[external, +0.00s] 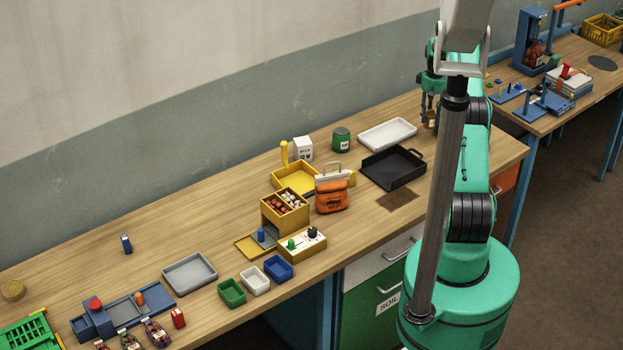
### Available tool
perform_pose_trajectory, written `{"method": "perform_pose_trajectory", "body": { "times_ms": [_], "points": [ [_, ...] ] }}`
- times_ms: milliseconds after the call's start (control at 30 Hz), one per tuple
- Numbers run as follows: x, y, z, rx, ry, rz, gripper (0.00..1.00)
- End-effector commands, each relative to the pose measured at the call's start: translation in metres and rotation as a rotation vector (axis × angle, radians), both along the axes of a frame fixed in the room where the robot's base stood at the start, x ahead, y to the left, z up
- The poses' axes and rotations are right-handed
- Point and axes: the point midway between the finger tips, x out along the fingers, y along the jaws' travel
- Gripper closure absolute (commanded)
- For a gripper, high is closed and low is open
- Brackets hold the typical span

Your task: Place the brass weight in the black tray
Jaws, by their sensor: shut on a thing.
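The black tray (391,169) lies on the wooden bench in front of the white tray and looks empty. My gripper (429,109) points down at the bench's right part, to the right of and behind the black tray. It is shut on a small brownish-gold thing, which looks like the brass weight (430,123). My grey column partly hides it, so its full shape and whether it touches the bench cannot be told.
A white tray (388,134) and a green tin (341,140) stand behind the black tray.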

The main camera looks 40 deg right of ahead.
Motion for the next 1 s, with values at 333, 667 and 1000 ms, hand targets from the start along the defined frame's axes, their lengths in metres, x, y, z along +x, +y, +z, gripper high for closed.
{"method": "perform_pose_trajectory", "body": {
  "times_ms": [333,667,1000],
  "points": [
    [0.001,0.045,0.006,-0.002,-0.003,0.061,1.00],
    [-0.007,0.105,0.009,-0.002,-0.003,0.141,1.00],
    [-0.022,0.166,0.009,-0.001,-0.002,0.224,1.00]
  ]
}}
